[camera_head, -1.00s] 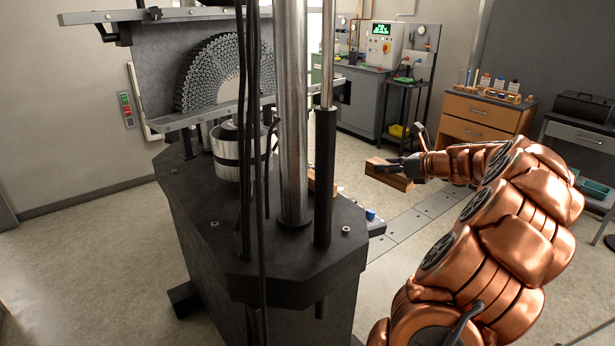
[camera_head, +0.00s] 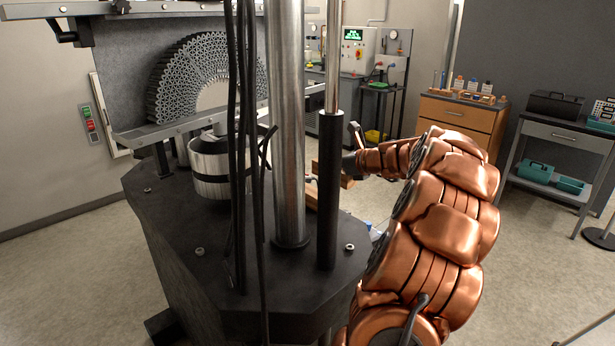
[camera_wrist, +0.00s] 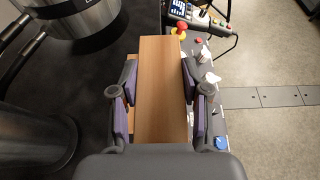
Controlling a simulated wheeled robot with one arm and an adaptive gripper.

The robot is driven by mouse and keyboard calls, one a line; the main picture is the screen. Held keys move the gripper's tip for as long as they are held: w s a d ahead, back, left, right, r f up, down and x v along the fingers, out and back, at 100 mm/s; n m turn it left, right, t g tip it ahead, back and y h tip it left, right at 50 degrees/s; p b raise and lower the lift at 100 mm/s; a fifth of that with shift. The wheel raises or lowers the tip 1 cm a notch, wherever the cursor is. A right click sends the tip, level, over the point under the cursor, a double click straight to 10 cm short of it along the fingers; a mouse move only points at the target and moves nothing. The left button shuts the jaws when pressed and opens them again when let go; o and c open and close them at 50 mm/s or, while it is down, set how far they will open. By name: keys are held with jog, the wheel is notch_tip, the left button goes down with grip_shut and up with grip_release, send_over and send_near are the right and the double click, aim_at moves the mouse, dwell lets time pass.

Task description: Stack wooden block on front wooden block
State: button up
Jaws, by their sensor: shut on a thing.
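A long wooden block (camera_wrist: 162,90) fills the middle of the wrist view, between the two fingers of my gripper (camera_wrist: 159,92), which is shut on it. A strip of another wooden block (camera_wrist: 131,120) shows past its left edge, lower down; whether the two touch is unclear. In the head view my gripper (camera_head: 352,164) is beside the black rod, with a small part of the held block (camera_head: 347,181) showing. A wooden block (camera_head: 312,197) shows in part between the steel column and the rod; the rest is hidden.
The steel column (camera_head: 286,120) and black rod (camera_head: 328,190) stand in front of the work area. A black machine top (camera_head: 170,230) lies left. A control panel with a red button (camera_wrist: 182,28) and small items lie beyond and right of the held block.

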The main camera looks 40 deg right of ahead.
aim_at(347, 182)
jog(key=w+a, duration=0.2)
jog(key=w, duration=0.1)
jog(key=w+a, duration=0.1)
jog(key=shift+w+a+f, duration=0.15)
jog(key=shift+a+f, duration=0.05)
jog(key=shift+f, duration=0.05)
jog(key=shift+w+a, duration=0.3)
jog(key=shift+w, duration=0.15)
jog(key=shift+f, duration=1.85)
jog(key=o, duration=1.2)
jog(key=shift+f, duration=0.1)
jog(key=shift+v, duration=6.1)
